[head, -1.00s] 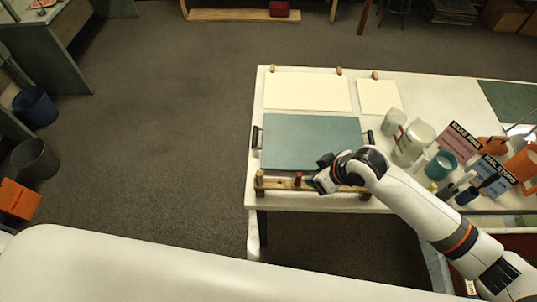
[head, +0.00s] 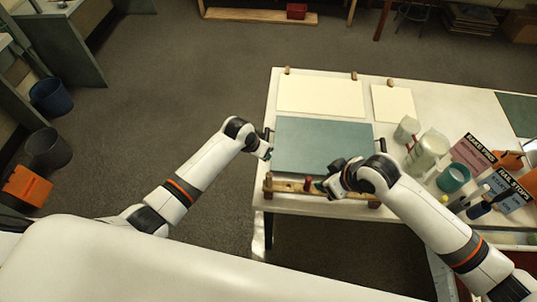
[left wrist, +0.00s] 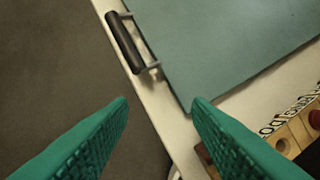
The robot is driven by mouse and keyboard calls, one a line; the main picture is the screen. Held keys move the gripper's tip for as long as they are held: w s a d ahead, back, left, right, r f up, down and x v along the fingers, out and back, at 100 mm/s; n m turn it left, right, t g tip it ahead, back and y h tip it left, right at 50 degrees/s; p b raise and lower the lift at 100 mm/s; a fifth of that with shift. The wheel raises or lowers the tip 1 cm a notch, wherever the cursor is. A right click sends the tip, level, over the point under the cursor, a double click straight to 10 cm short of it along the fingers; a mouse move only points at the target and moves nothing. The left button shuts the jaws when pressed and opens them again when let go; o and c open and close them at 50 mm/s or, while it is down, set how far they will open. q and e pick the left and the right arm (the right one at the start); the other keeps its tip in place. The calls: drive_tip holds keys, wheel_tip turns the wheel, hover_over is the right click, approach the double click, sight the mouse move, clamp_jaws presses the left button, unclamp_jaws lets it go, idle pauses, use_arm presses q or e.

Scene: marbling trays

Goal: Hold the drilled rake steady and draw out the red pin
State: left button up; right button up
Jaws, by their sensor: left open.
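The drilled rake (head: 288,186) is a wooden bar along the table's front edge, with dark end pieces. The red pin (head: 308,184) stands upright in it, left of my right gripper. In the left wrist view the rake (left wrist: 286,142) shows at lower right with a round hole, and the red pin (left wrist: 315,118) is cut by the frame edge. My left gripper (head: 267,153) is open and empty over the table's left edge, apart from the rake; its green fingers (left wrist: 160,104) are spread. My right gripper (head: 328,188) is at the rake's middle; its fingers are too small and hidden to read.
The blue-green tray (head: 322,145) lies just behind the rake, with a dark handle (left wrist: 124,42) on its left. Cream sheets (head: 320,95) lie at the back. Jars (head: 428,150) and label cards (head: 473,152) crowd the right.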

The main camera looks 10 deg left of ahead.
sight(269, 178)
use_arm(q)
drive_tip(key=s+d+r+m+g, duration=0.1)
drive_tip(key=s+r, duration=0.1)
drive_tip(key=r, duration=0.1)
drive_tip(key=s+d+r+m+g+y, duration=0.1)
drive_tip(key=s+d+r+m, duration=0.1)
drive_tip(key=s+r, duration=0.1)
drive_tip(key=s+d+r+m+g, duration=0.2)
drive_tip(key=r, duration=0.3)
drive_tip(key=shift+s+r+y, duration=0.15)
drive_tip(key=shift+s+y, duration=0.05)
drive_tip(key=shift+y, duration=0.2)
drive_tip(key=shift+s+r+m, duration=0.15)
drive_tip(key=shift+s+m, duration=0.15)
drive_tip(key=shift+s, duration=0.15)
wheel_tip(269, 178, down, 12)
drive_tip(key=shift+r, duration=0.1)
clamp_jaws()
